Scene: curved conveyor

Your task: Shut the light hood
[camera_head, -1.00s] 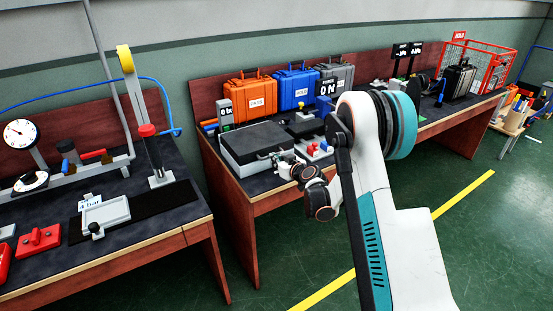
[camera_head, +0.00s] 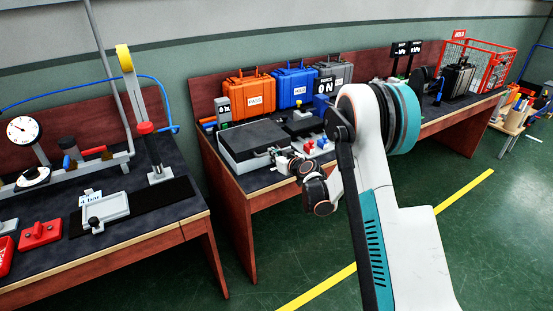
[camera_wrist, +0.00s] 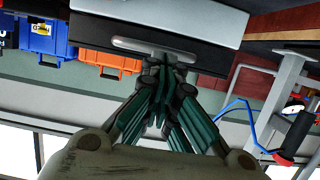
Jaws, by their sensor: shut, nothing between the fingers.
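The light hood (camera_head: 252,137) appears as a low box with a dark top and a pale grey lower body. It stands at the left end of the middle bench, and its lid looks flat and down in the head view. In the wrist view its dark front (camera_wrist: 105,31) with a pale bar handle (camera_wrist: 150,48) fills the top of the picture. My gripper (camera_wrist: 163,68) is shut and empty, its tips at or just beside the handle. I cannot tell whether they touch it. In the head view the gripper (camera_head: 277,153) is small and partly hidden by my wrist.
Orange (camera_head: 250,91), blue (camera_head: 292,84) and grey (camera_head: 333,72) cases stand behind the hood. A panel with red and blue knobs (camera_head: 314,145) lies right of it. A left bench (camera_head: 150,225) holds gauges and a clamp. Green floor is free in front.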

